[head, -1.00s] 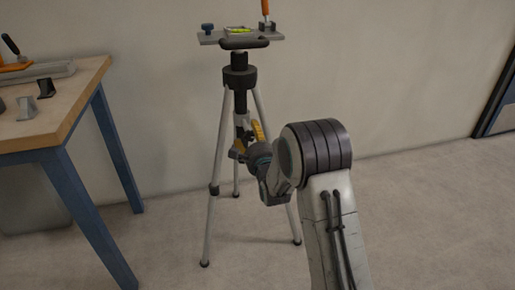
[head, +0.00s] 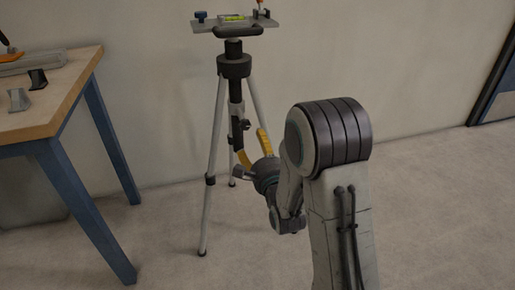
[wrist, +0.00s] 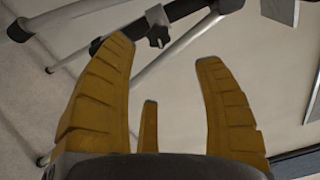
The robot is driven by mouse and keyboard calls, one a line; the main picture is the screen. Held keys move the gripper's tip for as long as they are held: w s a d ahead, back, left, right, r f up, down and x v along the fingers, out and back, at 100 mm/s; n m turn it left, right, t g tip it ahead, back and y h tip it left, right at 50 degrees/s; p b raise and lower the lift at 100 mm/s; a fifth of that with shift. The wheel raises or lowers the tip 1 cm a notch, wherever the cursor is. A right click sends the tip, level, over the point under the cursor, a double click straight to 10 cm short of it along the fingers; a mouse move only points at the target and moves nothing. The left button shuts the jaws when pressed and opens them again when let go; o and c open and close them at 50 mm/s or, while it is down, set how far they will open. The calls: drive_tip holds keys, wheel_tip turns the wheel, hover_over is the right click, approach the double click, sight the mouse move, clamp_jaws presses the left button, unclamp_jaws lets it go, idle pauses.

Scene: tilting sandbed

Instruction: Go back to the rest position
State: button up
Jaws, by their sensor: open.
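My gripper (head: 250,148) is in front of the tripod's middle, with its yellow fingers spread and pointing toward it. The fingers also show in the wrist view (wrist: 170,50), apart, with nothing held between them. The tripod (head: 234,66) stands upright on the floor and carries a flat plate (head: 207,24) with a green-vialed level on it. In the wrist view the tripod's dark column and knob (wrist: 157,38) lie beyond the fingertips. My forearm hides part of the floor on the right.
A wooden-topped table (head: 60,108) with blue legs stands at the left, with dark brackets (head: 38,79) on it. A plain wall is behind the tripod. A dark-framed door (head: 497,90) is at the far right. The floor at right is clear.

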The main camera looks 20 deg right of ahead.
drive_tip(key=shift+s, duration=0.1)
idle(0.4)
drive_tip(key=s+r+n+g+p, duration=0.3)
drive_tip(key=s+r+n+p, duration=0.15)
drive_tip(key=r+p, duration=0.55)
drive_tip(key=s+r+n+g+p, duration=0.3)
drive_tip(key=s+r+n+p, duration=0.15)
drive_tip(key=r+p, duration=0.6)
drive_tip(key=s+r+n+g+p, duration=0.8)
drive_tip(key=s+r+n+p, duration=0.3)
drive_tip(key=s+r+p, duration=0.9)
drive_tip(key=s+p, duration=0.1)
drive_tip(key=s, duration=0.2)
drive_tip(key=shift+a+r+p, duration=0.25)
drive_tip(key=shift+r+p, duration=0.1)
drive_tip(key=shift+p, duration=0.05)
